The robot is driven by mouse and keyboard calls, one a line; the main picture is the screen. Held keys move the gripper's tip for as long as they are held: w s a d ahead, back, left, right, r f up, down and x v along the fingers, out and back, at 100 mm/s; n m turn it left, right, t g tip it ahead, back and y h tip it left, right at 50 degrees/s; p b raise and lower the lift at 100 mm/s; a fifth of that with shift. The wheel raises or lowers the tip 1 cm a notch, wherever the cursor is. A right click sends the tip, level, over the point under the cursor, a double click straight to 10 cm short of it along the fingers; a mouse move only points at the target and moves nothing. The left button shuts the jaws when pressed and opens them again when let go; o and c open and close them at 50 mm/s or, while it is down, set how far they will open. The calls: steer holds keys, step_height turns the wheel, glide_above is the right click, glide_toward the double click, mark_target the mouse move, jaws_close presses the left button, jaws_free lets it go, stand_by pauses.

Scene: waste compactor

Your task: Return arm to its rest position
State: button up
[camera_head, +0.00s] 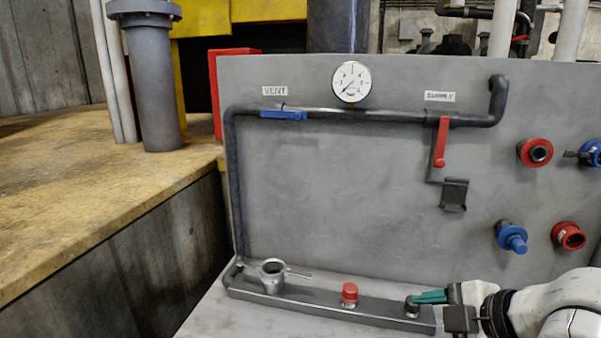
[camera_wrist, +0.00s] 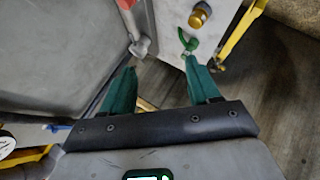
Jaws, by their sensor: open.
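My gripper (camera_head: 430,297) shows at the lower right of the head view, its green fingers pointing left beside the right end of the dark fixture bar (camera_head: 385,313). Its fingertips look close to a small dark fitting (camera_head: 412,308) on that bar; whether they touch it I cannot tell. In the wrist view my gripper (camera_wrist: 159,68) has its two green fingers spread wide, with nothing between them. My white arm reaches in from the lower right corner of the head view.
The grey panel (camera_head: 340,200) stands behind, with a gauge (camera_head: 351,82), blue vent lever (camera_head: 284,115), red lever (camera_head: 441,142) and red and blue couplings on the right. A silver collar (camera_head: 272,272) and red cap (camera_head: 349,292) sit on the bar. A wooden top (camera_head: 90,190) is at left.

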steer(key=s+f+m+g+h, duration=0.1)
steer(key=s+f+m, duration=0.3)
steer(key=f, duration=0.3)
steer(key=s+a+f+m+g, duration=0.1)
steer(key=s+f+m, duration=0.35)
steer(key=f, duration=0.25)
steer(key=s+f+m+g+h, duration=0.1)
steer(key=s+f+m, duration=0.35)
steer(key=f, duration=0.25)
steer(key=s+d+f+m+g+h, duration=0.1)
steer(key=s+d+f+m+g, duration=0.1)
steer(key=s, duration=0.6)
steer(key=s+d+f+m+g+h, duration=0.1)
steer(key=s+d+f+m+h, duration=0.1)
steer(key=s+d+f, duration=0.3)
steer(key=s+f+m, duration=0.1)
steer(key=s+f, duration=0.1)
steer(key=shift+s+d+g, duration=0.3)
steer(key=shift+s+g, duration=0.1)
